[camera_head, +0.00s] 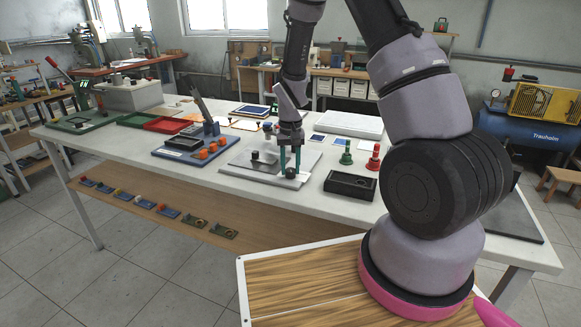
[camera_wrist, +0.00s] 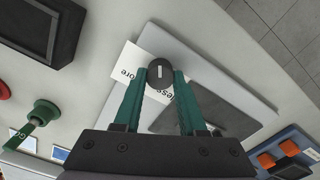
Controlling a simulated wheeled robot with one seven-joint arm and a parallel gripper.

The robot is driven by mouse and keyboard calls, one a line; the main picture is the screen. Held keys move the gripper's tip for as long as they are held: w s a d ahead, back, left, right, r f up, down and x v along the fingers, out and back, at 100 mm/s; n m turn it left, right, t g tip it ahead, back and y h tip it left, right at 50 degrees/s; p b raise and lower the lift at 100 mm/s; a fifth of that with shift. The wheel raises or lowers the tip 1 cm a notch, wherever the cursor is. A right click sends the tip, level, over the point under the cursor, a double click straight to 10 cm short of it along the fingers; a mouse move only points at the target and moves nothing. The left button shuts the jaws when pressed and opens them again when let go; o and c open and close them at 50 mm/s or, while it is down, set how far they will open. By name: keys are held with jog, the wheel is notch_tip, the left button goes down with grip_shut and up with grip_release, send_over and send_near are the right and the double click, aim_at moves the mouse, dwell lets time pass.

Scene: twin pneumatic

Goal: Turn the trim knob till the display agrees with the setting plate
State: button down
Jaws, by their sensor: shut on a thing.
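The trim knob (camera_wrist: 160,68) is a small dark round knob with a white pointer line, on a light grey plate (camera_wrist: 196,52) with a dark panel. A white label (camera_wrist: 127,66) with partly covered words, "more" among them, lies under it. My gripper (camera_wrist: 161,78) has its green fingers on either side of the knob, shut on it. In the head view my gripper (camera_head: 290,168) reaches straight down to the knob (camera_head: 291,173) near the plate's front edge. I cannot make out a display reading or a setting plate value in either view.
A blue tray (camera_head: 175,153) with orange knobs is on the left. Bare white tabletop lies in front of the plate.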

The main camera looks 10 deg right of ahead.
aim_at(290, 169)
jog(key=shift+n, duration=2.3)
jog(key=shift+c, duration=2.4)
grip_release()
jog(key=shift+r, duration=0.1)
notch_tip(290, 169, up, 11)
jog(key=shift+f, duration=0.2)
